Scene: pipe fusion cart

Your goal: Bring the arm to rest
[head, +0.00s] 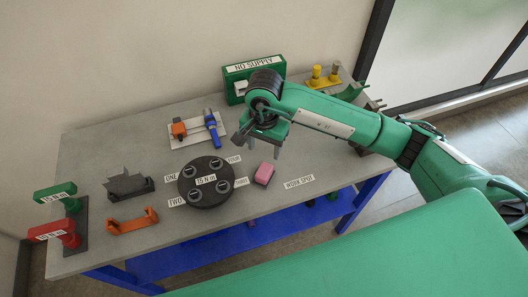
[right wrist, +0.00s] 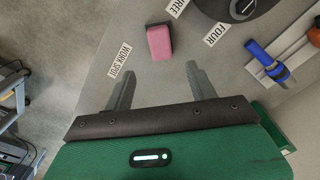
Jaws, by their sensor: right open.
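My right arm reaches in from the right over the grey table (head: 120,180), bent at the elbow. Its right gripper (head: 262,142) hangs above the table, just behind a pink block (head: 264,174). In the right wrist view the two fingers of the right gripper (right wrist: 158,82) are spread apart with nothing between them. The pink block (right wrist: 159,42) lies beyond the fingertips, apart from them. The WORK SPOT label (head: 299,182) lies on the bare table to the right of the block. My left gripper is not in view.
A black round plate (head: 207,182) with several sockets and labels stands left of the block. Behind are a blue-handled tool (head: 212,128) and a green box (head: 237,71). Orange (head: 132,222), red (head: 55,232) and yellow (head: 324,76) items line the edges. The front right tabletop is clear.

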